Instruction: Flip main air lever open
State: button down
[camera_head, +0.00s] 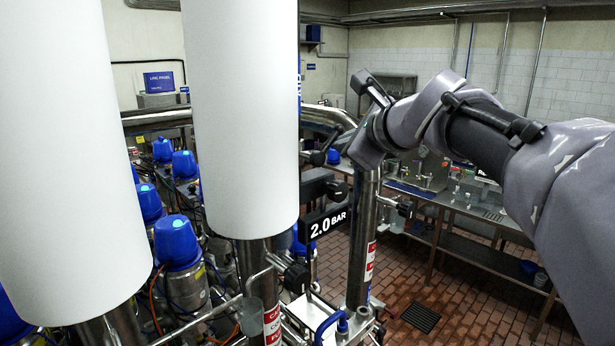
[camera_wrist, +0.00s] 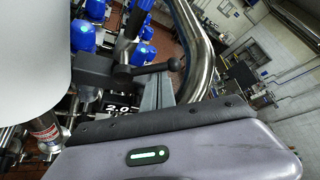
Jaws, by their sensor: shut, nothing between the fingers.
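The main air lever appears to be the black handle with a ball knob (camera_wrist: 173,64) in the wrist view. It extends to the right from a black valve body (camera_wrist: 92,70). In the head view, a black lever (camera_head: 327,145) shows just right of the large white cylinder, above a black box (camera_head: 315,186). My gripper (camera_wrist: 157,88) shows as grey fingers in the wrist view, shut and empty. Its tips lie just below the handle in the picture, close to the knob; I cannot tell whether they touch. In the head view, the fingertips are hard to make out.
Two large white cylinders (camera_head: 240,110) stand in the foreground and hide part of the valve area. A "2.0 BAR" sign (camera_head: 328,225) hangs below the box. A thick steel pipe (camera_wrist: 196,40) curves close behind the lever. Blue-capped valves (camera_head: 176,240) crowd the left.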

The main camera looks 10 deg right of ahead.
aim_at(334, 136)
jog(key=n+t+b, duration=0.1)
jog(key=b, duration=0.1)
jog(key=a+n+b, duration=0.1)
jog(key=b, duration=0.1)
jog(key=s+r+n+t+h+b, duration=0.1)
jog(key=b, duration=0.1)
jog(key=shift+a+n+t+b, duration=0.25)
jog(key=shift+n+t+b, duration=0.05)
jog(key=shift+n+b, duration=0.1)
jog(key=n+b, duration=0.1)
jog(key=a+n+t+b, duration=0.1)
jog(key=shift+s+r+t+b, duration=0.25)
jog(key=shift+r+t+b, duration=0.05)
jog(key=shift+r+b, duration=0.1)
jog(key=shift+s+a+r+b, duration=0.2)
jog(key=shift+b, duration=0.15)
jog(key=shift+r, duration=0.1)
